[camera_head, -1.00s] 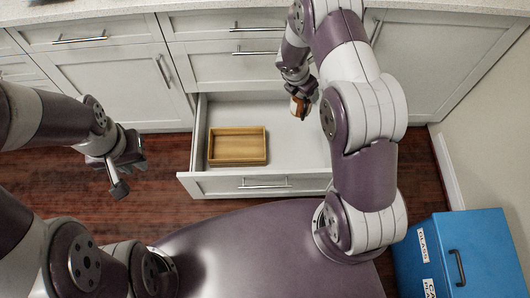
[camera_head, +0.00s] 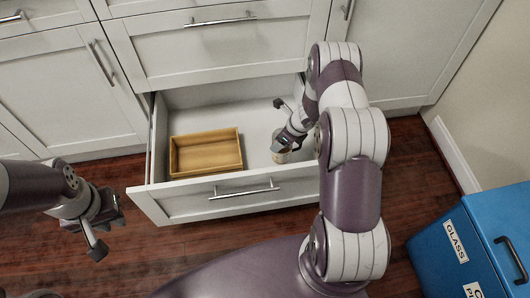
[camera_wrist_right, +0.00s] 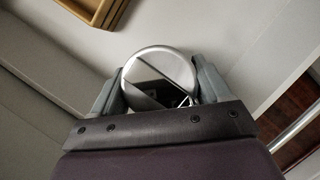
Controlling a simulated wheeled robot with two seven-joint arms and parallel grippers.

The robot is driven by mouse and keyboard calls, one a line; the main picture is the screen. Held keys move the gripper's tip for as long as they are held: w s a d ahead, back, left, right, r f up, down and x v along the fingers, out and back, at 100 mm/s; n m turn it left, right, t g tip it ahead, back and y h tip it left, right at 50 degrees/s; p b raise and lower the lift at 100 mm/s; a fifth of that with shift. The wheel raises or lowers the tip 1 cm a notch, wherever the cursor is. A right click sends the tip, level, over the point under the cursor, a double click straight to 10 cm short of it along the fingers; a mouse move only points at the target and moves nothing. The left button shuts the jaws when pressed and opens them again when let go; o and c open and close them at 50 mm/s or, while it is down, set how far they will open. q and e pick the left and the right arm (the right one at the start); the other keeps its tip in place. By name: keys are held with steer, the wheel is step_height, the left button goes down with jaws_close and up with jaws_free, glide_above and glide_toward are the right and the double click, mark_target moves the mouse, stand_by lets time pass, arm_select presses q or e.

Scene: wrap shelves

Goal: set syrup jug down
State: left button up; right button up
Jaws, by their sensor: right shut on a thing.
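The syrup jug (camera_head: 281,153) is in the open drawer, right of the wooden tray, and is partly covered by my right gripper (camera_head: 287,143). In the right wrist view its round metallic top (camera_wrist_right: 158,62) sits between the two grey fingers of my right gripper (camera_wrist_right: 160,85), which is shut on it. The jug looks upright and low in the drawer; whether its base touches the drawer floor cannot be told. My left gripper (camera_head: 107,228) is open and empty, over the wood floor left of the drawer.
The wooden tray (camera_head: 206,170) lies in the drawer (camera_head: 243,118), left of the jug; it looks empty. The drawer front (camera_head: 222,204) stands out from the white cabinets. A blue bin (camera_head: 450,255) stands at the lower right. Bare drawer floor surrounds the jug.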

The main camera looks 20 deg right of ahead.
step_height(320, 180, down, 7)
steer(key=b, duration=0.2)
steer(key=shift+b, duration=0.4)
